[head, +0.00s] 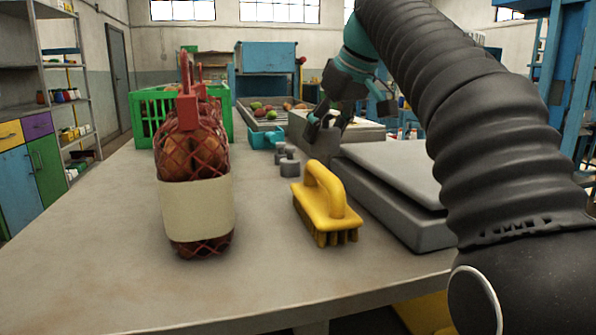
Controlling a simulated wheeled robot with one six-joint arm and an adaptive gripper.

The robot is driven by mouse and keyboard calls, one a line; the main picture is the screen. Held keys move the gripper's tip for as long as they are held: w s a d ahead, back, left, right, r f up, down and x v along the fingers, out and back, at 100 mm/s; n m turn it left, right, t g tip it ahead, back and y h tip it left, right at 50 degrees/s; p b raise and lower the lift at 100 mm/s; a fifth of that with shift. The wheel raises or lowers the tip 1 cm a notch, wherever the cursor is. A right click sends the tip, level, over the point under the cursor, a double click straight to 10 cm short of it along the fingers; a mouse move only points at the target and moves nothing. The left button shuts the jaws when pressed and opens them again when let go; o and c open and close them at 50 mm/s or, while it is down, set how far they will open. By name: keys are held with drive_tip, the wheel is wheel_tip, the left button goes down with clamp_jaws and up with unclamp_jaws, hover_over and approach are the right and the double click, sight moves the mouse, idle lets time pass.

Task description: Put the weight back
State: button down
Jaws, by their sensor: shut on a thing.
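My gripper (326,124) is beyond the yellow brush, above the far part of the table, beside the grey scale. It is shut on a small grey weight (322,139), which is partly hidden by the fingers and hard to make out. Several grey weights (290,164) stand in a short row on the table, left of my gripper and behind the brush. The grey scale (395,185) with a flat top plate is at the right, partly hidden by my arm.
A red net sack of round brown produce with a pale band (197,205) stands at the front left. A yellow brush (326,208) lies at centre. A green crate (155,112), a teal object (263,139) and a produce tray (245,108) are behind. The front left table (100,260) is clear.

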drive_tip(key=a+f, duration=0.2)
drive_tip(key=a, duration=0.1)
drive_tip(key=w+a+f+b, duration=0.1)
drive_tip(key=a, duration=0.1)
drive_tip(key=shift+a, duration=0.1)
drive_tip(key=shift+f+b, duration=0.8)
drive_tip(key=shift+f, duration=1.15)
drive_tip(key=shift+s+f, duration=0.1)
drive_tip(key=shift+f, duration=0.1)
drive_tip(key=shift+c, duration=1.5)
unclamp_jaws()
